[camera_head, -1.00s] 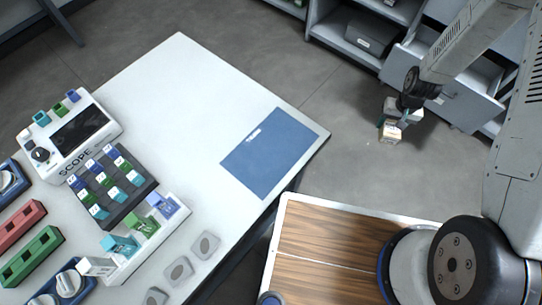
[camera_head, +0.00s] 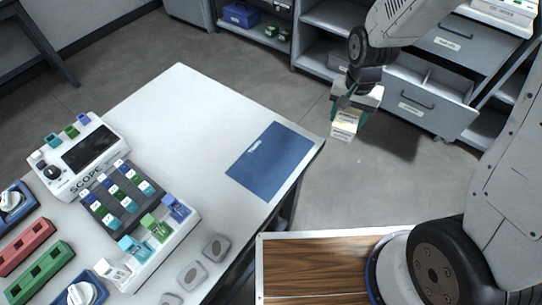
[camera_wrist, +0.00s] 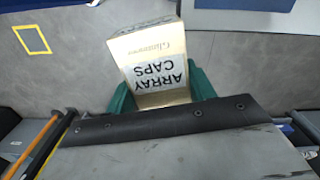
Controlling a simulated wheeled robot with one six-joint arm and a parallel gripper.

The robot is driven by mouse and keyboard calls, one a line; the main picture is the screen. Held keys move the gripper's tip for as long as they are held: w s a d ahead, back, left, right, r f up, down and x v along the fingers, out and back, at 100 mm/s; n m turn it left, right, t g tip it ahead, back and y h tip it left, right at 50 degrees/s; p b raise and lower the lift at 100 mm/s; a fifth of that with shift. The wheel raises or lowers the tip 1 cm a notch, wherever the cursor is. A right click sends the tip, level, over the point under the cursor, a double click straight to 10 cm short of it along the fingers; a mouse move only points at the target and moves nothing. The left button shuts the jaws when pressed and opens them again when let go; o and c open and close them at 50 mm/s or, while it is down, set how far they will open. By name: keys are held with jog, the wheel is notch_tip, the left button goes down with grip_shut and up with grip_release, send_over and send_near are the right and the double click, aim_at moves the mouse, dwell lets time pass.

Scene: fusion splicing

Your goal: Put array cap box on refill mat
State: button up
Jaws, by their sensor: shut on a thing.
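The array cap box (camera_head: 345,124) is a small cream box. In the wrist view the box (camera_wrist: 155,65) shows a white label reading ARRAY CAPS. My gripper (camera_head: 348,112) is shut on it, with green fingers on both sides, and holds it in the air over the floor, right of the table. The blue refill mat (camera_head: 270,160) lies flat and empty on the right end of the white table. The box is to the right of the mat and apart from it. A blue surface at the top right of the wrist view may be the mat.
The white table (camera_head: 190,110) has clear room left of the mat. A scope (camera_head: 82,152), a dark rack (camera_head: 120,200) and a white holder with colored pieces (camera_head: 150,250) stand at its left. Grey drawers (camera_head: 425,90), one open, stand behind my gripper.

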aim_at(351, 123)
jog(key=s+m, duration=0.2)
jog(key=s, duration=0.1)
jog(key=shift+d+r, duration=0.1)
jog(key=shift+r, duration=0.1)
jog(key=shift+s+a+f, duration=0.1)
jog(key=shift+s+a, duration=0.05)
jog(key=shift+a, duration=0.1)
jog(key=shift+m, duration=0.3)
jog(key=a, duration=0.5)
jog(key=w+a+f, duration=0.1)
jog(key=a, duration=0.3)
jog(key=w+a, duration=0.1)
jog(key=a, duration=0.4)
jog(key=shift+w+a+f, duration=0.2)
jog(key=shift+a, duration=0.1)
jog(key=shift+a+f, duration=0.15)
jog(key=shift+f, duration=0.75)
jog(key=shift+a+f, duration=0.1)
jog(key=shift+f, duration=0.75)
jog(key=shift+f, duration=0.1)
jog(key=o, duration=0.6)
jog(key=shift+f, duration=0.1)
jog(key=o, duration=0.4)
